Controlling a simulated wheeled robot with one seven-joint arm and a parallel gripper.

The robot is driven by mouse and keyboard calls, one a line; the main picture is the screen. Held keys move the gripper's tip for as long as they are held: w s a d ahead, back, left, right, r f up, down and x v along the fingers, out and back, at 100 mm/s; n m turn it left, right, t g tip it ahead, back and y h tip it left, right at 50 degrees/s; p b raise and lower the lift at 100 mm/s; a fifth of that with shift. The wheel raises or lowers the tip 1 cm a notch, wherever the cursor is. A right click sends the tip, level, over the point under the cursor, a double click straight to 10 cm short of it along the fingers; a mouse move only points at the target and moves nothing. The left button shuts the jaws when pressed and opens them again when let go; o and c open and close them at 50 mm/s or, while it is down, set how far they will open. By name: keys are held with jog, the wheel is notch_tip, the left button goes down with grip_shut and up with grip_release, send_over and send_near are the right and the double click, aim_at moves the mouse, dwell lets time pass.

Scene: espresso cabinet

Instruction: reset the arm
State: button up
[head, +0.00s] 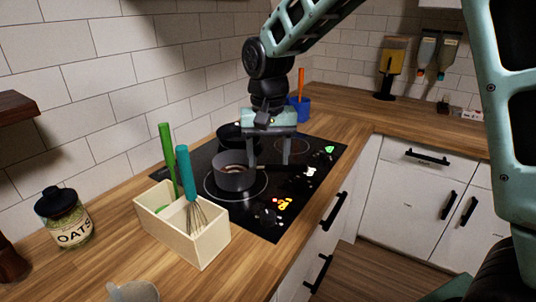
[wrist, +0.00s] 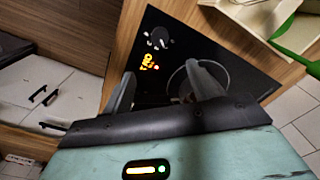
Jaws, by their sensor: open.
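My gripper (head: 269,153) hangs pointing down over the black cooktop (head: 285,215) in the head view, just right of a dark saucepan (head: 234,178). Its two fingers are apart. In the wrist view my gripper (wrist: 160,88) shows both fingers spread, with the cooktop (wrist: 172,62) beneath and nothing held between the tips. The saucepan sits on a front burner, and part of it shows behind a finger in the wrist view (wrist: 212,70). A second dark pan (head: 236,133) stands behind it.
A cream utensil box (head: 205,243) with a green-handled tool and a teal whisk stands left of the cooktop. An oats jar (head: 64,217) is farther left. A blue holder (head: 299,106) stands behind my gripper. The right counter (head: 420,122) has clear room.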

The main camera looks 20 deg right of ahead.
jog(key=s+a+f+n, duration=0.1)
jog(key=s+a+n, duration=0.1)
jog(key=s, duration=0.7)
jog(key=s+a+n, duration=0.2)
jog(key=s+n, duration=0.3)
jog(key=s, duration=0.4)
jog(key=s+a+f+n, duration=0.1)
jog(key=s+a+n, duration=0.1)
jog(key=s, duration=0.7)
jog(key=shift+f+n+y, duration=0.3)
jog(key=shift+f+n, duration=0.05)
jog(key=shift+n, duration=0.55)
